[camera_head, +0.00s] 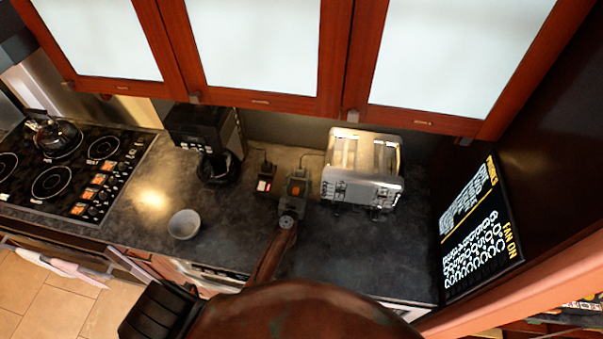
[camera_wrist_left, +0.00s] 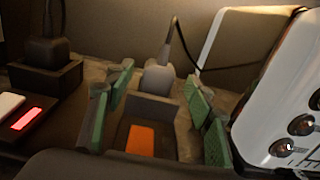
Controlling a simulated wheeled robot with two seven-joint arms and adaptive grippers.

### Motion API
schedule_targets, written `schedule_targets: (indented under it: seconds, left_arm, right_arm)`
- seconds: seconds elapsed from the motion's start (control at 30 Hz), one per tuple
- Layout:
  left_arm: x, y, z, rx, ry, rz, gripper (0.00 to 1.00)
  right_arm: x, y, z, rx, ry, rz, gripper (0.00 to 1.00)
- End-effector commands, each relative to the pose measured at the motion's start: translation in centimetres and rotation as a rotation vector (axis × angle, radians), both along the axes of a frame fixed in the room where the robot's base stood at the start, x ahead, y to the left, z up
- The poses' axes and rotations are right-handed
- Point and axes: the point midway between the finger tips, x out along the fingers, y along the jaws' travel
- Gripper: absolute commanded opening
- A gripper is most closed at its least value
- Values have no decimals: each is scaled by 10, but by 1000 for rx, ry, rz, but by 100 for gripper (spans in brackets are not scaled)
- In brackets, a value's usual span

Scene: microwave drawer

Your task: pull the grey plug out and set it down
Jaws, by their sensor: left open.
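The grey plug (camera_wrist_left: 157,78) stands upright at the back of a socket box with an orange switch (camera_wrist_left: 141,139), its cord running up behind it. In the head view the orange switch (camera_head: 297,189) shows, but the plug is too small to make out clearly. My left gripper (camera_head: 297,181) is over this box. In the left wrist view its green-padded fingers (camera_wrist_left: 160,80) are open on either side of the box and plug. I see clear gaps at the plug, and nothing is held. My right gripper is not in view.
A black plug (camera_wrist_left: 47,52) sits in a box with a red-lit switch (camera_head: 264,185) to the left. A toaster (camera_head: 362,170) stands close on the right. A coffee maker (camera_head: 205,135) and a bowl (camera_head: 184,224) are farther left. Counter (camera_head: 340,255) in front of the toaster is clear.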

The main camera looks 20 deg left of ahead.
Motion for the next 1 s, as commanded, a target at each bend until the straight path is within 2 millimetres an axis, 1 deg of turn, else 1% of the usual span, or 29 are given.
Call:
schedule_targets:
  seconds: [0.03,0.1,0.2,0.3,0.4,0.53,0.77,1.0]
  left_arm:
    - [10,3,3,3,-2,-2,49]
    - [20,6,3,4,-2,-1,49]
    - [30,9,2,1,-1,0,49]
    - [35,11,1,1,-1,1,49]
    - [36,11,1,0,0,1,49]
    - [36,11,1,0,0,1,48]
    - [36,11,2,0,-1,1,33]
    - [35,11,2,-1,-1,1,16]
  right_arm:
    - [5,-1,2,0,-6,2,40]
    - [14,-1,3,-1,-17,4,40]
    - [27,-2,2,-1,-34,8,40]
    - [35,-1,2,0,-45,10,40]
    - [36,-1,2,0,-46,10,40]
    - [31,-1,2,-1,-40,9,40]
    - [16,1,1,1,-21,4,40]
    - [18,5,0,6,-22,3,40]
